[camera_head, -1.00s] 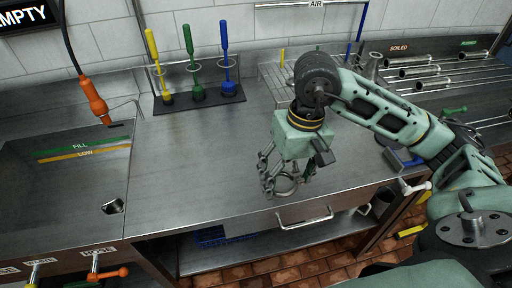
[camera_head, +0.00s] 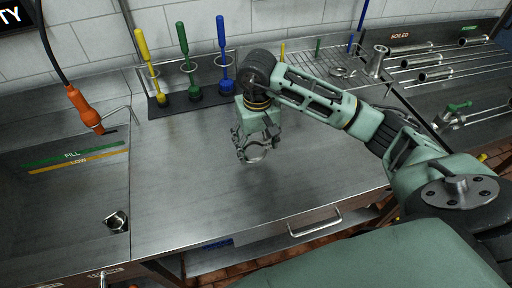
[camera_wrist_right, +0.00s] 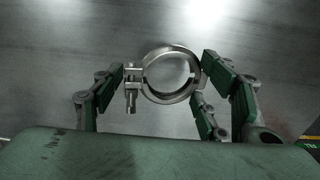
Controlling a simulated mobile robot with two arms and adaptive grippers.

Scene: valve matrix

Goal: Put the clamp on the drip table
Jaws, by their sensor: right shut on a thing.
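The clamp (camera_wrist_right: 146,73) is a silver metal ring with a bolt at its left side in the right wrist view. My right gripper (camera_wrist_right: 162,76) is shut on it, with green finger pads at both sides of the ring. In the head view the clamp (camera_head: 255,153) hangs under my right gripper (camera_head: 250,146), above the steel counter. A raised ribbed or slotted metal surface, perhaps the drip table (camera_head: 335,62), stands at the back right of the counter and is partly hidden by my right arm. My left gripper is not in view.
The steel counter (camera_head: 200,190) is clear around the gripper. A rack of yellow, green and blue brushes (camera_head: 192,95) stands at the back. The sink (camera_head: 70,190) is at left. A rack with several metal pipes (camera_head: 435,73) is at right. An orange hanging handle (camera_head: 84,110) is over the sink.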

